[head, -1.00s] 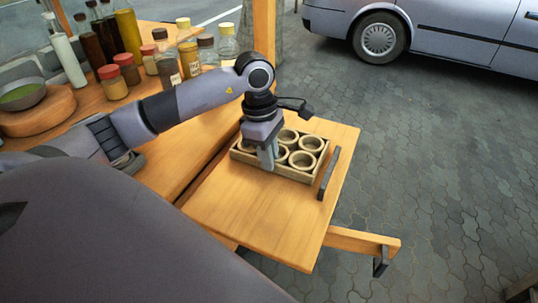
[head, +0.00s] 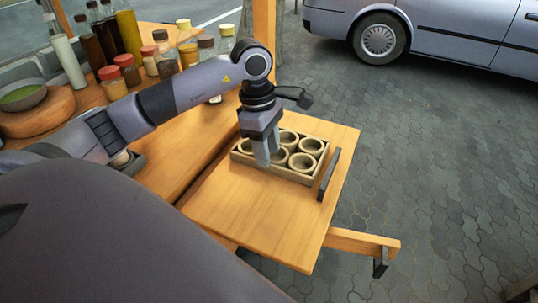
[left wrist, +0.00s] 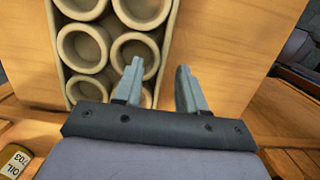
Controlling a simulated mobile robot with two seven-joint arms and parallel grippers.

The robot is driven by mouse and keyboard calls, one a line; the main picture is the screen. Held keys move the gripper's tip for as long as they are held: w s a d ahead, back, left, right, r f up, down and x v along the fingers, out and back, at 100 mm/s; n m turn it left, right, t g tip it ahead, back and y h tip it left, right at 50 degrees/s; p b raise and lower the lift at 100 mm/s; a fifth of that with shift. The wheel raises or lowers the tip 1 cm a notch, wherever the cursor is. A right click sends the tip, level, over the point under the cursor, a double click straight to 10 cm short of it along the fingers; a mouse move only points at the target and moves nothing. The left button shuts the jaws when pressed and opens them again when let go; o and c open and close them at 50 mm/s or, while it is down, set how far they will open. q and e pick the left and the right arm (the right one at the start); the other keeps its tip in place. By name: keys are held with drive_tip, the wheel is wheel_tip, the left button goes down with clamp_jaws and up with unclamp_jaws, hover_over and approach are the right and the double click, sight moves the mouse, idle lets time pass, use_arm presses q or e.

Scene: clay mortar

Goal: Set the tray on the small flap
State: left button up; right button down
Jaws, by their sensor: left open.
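The tray (head: 312,179) is a shallow wooden box holding several round clay cups. It rests flat on the small wooden flap (head: 255,219), near the flap's back part. My left gripper (head: 268,160) is above the tray's near edge, fingers pointing down. One finger overlaps the cups of the tray (left wrist: 170,40) and the other is over bare flap (left wrist: 230,50). My right gripper is not in view.
A dark handle (head: 329,174) stands at the flap's right edge. Several bottles and jars (head: 125,70) and a bowl (head: 22,95) stand on the counter at the left. A bracket arm (head: 362,243) sticks out below the flap. The flap's front part is clear.

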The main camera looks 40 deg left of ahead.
use_arm(q)
wheel_tip(320, 180, up, 10)
drive_tip(key=a, duration=0.1)
drive_tip(key=shift+s+a+f, duration=0.2)
drive_tip(key=shift+f, duration=0.05)
idle(0.4)
